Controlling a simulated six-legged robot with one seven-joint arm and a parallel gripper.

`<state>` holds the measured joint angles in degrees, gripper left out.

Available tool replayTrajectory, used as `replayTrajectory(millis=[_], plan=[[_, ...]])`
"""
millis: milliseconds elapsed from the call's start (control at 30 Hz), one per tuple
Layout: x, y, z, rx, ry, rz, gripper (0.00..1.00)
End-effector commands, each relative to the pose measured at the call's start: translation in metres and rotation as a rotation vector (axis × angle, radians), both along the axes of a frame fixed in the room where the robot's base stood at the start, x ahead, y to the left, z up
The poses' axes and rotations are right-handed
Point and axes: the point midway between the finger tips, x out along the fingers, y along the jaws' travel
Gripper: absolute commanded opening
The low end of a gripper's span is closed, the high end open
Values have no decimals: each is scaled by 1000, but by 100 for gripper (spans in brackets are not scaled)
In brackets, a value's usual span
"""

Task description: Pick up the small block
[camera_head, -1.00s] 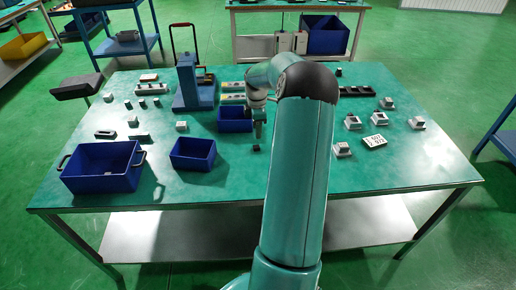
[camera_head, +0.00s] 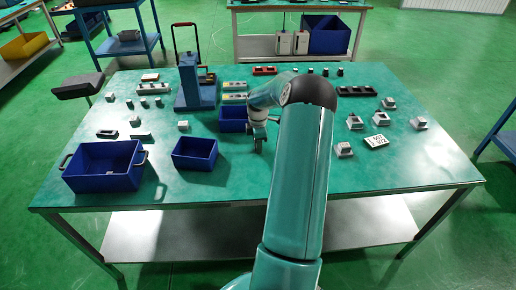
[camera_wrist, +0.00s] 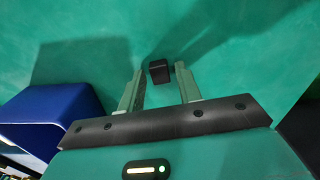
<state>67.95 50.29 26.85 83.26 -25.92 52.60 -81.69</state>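The small block (camera_wrist: 159,71) is dark, almost black, and shows in the wrist view on the green tabletop. It lies between the tips of my gripper (camera_wrist: 159,68), with a gap on each side. My gripper is open, its two pale fingers apart. Whether the fingertips are down at the block's height I cannot tell. In the head view my gripper (camera_head: 258,143) is low over the middle of the table, in front of a small blue bin. I cannot make out the block clearly there.
Blue bins stand left of my gripper: a large one with handles (camera_head: 103,168) and a smaller one (camera_head: 195,153). The small bin (camera_head: 232,119) is close behind my gripper. Grey-white parts and a label plate (camera_head: 376,141) lie at the right. The table's front middle is clear.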

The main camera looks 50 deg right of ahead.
Motion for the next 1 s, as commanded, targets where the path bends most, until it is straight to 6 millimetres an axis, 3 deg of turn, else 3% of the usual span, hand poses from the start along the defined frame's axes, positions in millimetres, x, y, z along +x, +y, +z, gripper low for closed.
replayTrajectory(millis=[33, 167, 667, 867, 1000], plan=[[0, 0, 0, 0, 0, 0, 24], [0, 0, 0, 0, 0, 0, 0], [0, 0, 7, -1, 0, 0, 0], [0, -1, 31, -2, -1, -1, 0], [0, 22, 59, -4, 0, 3, 0]])
